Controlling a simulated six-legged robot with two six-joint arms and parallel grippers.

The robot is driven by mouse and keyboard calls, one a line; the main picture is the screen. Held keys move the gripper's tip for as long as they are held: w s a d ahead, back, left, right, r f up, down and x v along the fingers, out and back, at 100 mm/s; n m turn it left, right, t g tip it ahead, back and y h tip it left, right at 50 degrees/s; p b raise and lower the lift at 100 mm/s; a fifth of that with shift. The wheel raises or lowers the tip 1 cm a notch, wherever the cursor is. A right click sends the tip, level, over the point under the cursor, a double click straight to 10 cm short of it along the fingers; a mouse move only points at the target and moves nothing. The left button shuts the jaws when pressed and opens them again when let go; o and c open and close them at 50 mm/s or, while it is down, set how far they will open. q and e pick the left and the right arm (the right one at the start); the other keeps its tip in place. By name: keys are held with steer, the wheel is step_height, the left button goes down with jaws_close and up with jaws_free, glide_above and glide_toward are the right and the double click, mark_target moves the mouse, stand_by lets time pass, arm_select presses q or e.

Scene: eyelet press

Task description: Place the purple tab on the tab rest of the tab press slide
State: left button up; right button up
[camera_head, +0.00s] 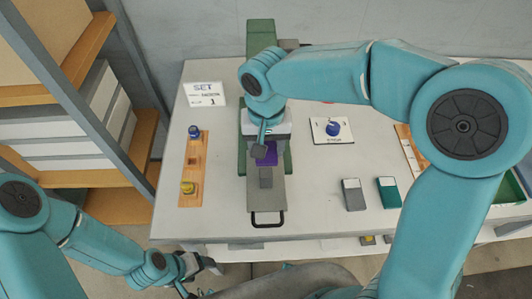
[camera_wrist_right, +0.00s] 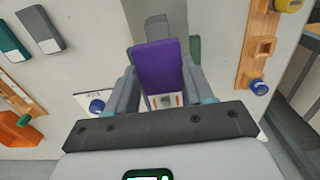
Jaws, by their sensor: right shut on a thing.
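My right gripper (camera_head: 264,150) is shut on the purple tab (camera_head: 268,155), over the upper part of the tab press slide (camera_head: 265,198). In the right wrist view the purple tab (camera_wrist_right: 160,62) stands between the two grey fingers (camera_wrist_right: 160,80). The slide is a grey plate with a black handle at its near end. A darker grey block on it (camera_head: 265,178), perhaps the tab rest, lies just nearer than the tab. I cannot tell whether the tab touches the slide. The green press (camera_head: 261,35) is partly hidden behind my arm. My left gripper (camera_head: 200,266) is low at the table's front edge, its jaws unclear.
A wooden rack (camera_head: 194,165) with a blue and a yellow knob lies left of the press. A SET sign (camera_head: 204,94) stands behind it. A blue dial (camera_head: 333,129), a grey block (camera_head: 353,195) and a green block (camera_head: 389,192) lie right. Shelves stand at left.

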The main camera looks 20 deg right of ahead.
mark_target(266, 157)
step_height(266, 157, down, 4)
steer(key=shift+a+r, duration=0.1)
steer(key=shift+r, duration=0.05)
steer(key=shift+f, duration=0.2)
steer(key=o, duration=1)
steer(key=shift+r, duration=0.1)
steer(key=shift+r, duration=0.25)
step_height(266, 157, up, 12)
steer(key=shift+f, duration=0.1)
